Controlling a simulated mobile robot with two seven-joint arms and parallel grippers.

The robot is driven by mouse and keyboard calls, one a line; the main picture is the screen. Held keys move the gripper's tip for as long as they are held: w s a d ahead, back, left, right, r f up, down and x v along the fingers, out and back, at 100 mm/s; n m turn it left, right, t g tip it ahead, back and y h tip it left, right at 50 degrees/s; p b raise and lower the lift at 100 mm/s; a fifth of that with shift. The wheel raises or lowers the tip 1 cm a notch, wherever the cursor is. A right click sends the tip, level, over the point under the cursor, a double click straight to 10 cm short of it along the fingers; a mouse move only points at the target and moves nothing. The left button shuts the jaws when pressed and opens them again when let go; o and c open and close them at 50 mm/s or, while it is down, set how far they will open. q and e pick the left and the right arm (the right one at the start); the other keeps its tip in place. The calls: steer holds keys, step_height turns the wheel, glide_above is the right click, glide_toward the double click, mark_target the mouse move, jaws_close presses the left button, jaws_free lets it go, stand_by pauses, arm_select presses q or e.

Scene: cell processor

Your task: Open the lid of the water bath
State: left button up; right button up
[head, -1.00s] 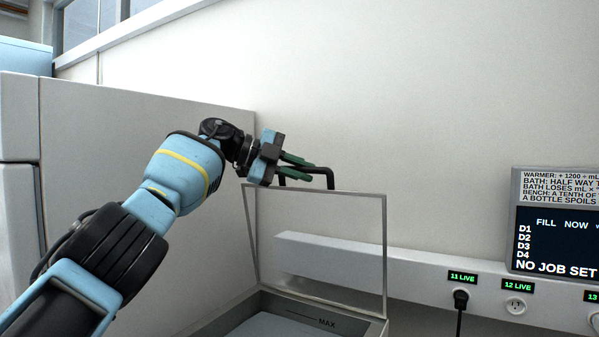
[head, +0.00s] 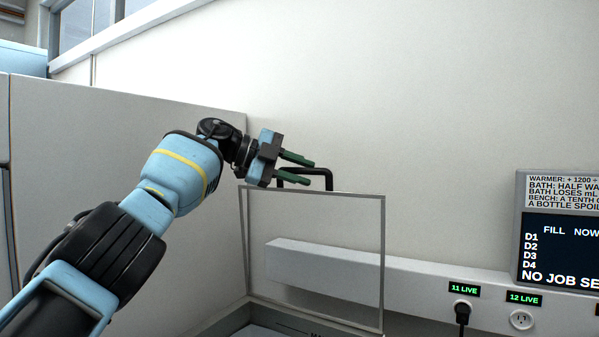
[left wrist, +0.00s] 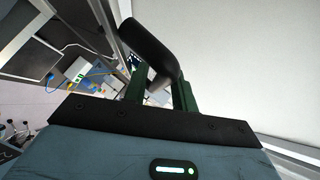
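The water bath's lid (head: 384,262) is a clear panel in a grey frame, standing about upright in the head view. A black bar handle (head: 328,177) is on its top edge. The bath's rim (head: 246,314) shows at the bottom of the head view, mostly cut off. My left gripper (head: 305,171) is at the handle's left end, its green fingers apart. In the left wrist view the dark handle (left wrist: 148,45) runs across and between the spread fingers (left wrist: 160,88). I cannot tell whether they touch it. My right gripper is not in view.
A tall pale cabinet (head: 120,160) stands at the left beside my left arm. Behind the lid, a white wall rail (head: 410,273) carries live sockets. A dark screen reading "NO JOB SET" (head: 560,245) is at the right. The wall above the lid is clear.

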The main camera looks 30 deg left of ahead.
arm_select(q)
steer(key=shift+o, duration=0.7)
steer(key=v, duration=0.7)
steer(key=shift+s+a+r+p, duration=0.2)
steer(key=shift+a+p, duration=0.1)
steer(key=shift+p, duration=0.1)
steer(key=shift+f, duration=0.1)
